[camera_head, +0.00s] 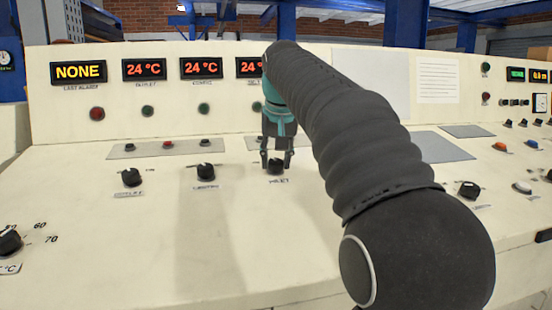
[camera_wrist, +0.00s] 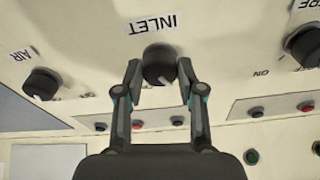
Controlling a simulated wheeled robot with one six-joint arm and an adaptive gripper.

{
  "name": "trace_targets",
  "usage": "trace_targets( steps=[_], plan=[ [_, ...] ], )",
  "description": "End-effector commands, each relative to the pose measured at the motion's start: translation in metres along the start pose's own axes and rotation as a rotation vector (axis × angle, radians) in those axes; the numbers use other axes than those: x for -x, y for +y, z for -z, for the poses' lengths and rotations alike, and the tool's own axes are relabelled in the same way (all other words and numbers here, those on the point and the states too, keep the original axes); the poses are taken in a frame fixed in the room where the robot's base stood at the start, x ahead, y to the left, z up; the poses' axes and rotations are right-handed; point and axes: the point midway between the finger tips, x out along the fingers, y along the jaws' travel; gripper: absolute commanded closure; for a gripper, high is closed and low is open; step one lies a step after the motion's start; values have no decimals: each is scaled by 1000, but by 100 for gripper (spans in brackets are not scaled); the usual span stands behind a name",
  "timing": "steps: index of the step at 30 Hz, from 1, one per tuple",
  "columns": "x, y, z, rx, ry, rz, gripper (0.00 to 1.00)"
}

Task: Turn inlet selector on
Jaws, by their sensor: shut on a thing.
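The inlet selector (camera_head: 276,166) is a round black knob on the cream panel, just above its INLET label (camera_head: 279,181). It also shows in the wrist view (camera_wrist: 160,64), with the INLET label upside down beside it. My gripper (camera_head: 276,163) has come down over the knob, with one finger on each side. In the wrist view my gripper (camera_wrist: 159,72) has its fingertips against the knob's sides, shut on it. A pale pointer mark shows on the knob in the wrist view. Its setting cannot be told clearly.
Another black knob (camera_head: 206,171) sits to the left, and a further one (camera_head: 132,177) beyond it. In the wrist view the AIR knob (camera_wrist: 42,83) is at the left. Small buttons on a grey strip (camera_head: 165,149) lie behind. My arm hides the panel's middle right.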

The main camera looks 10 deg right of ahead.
Motion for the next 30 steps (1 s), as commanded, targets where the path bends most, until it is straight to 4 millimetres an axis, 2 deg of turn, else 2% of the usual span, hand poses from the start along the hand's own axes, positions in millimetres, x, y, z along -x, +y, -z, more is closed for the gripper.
trace_targets(
  steps=[11, 30],
  plan=[
    [2, -1, 1, -86, -1, -14, 96],
    [0, -3, 1, -638, 1, -106, 96]
  ],
)
